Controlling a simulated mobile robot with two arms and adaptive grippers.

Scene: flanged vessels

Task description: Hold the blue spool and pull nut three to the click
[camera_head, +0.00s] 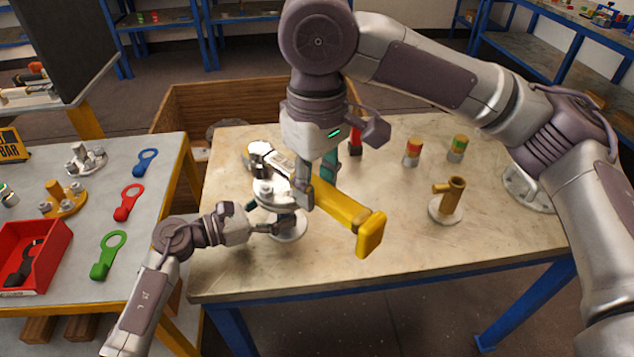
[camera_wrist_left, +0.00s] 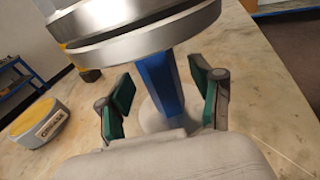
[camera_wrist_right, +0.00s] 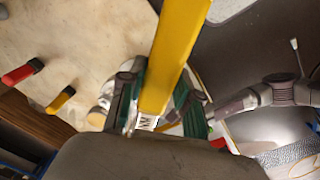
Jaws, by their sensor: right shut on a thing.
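The blue spool (camera_wrist_left: 160,82) stands upright under a silver flange (camera_wrist_left: 140,38) in the left wrist view. In the head view the flanged vessel (camera_head: 284,228) stands on the pale table, its spool mostly hidden by my arms. My left gripper (camera_wrist_left: 165,100) is open, its green-padded fingers on either side of the spool with gaps showing. My right gripper (camera_head: 316,186) is shut on a yellow wrench (camera_head: 345,212), also seen in the right wrist view (camera_wrist_right: 172,55). The wrench's chrome head lies over the flange top. Nut three cannot be singled out.
A brass pipe fitting (camera_head: 450,203) and two banded cylinders (camera_head: 412,153) stand on the table's right. A grease tin (camera_wrist_left: 38,122) is near the vessel. The left table holds coloured spanners (camera_head: 127,203) and a red bin (camera_head: 48,268). The table's front right is clear.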

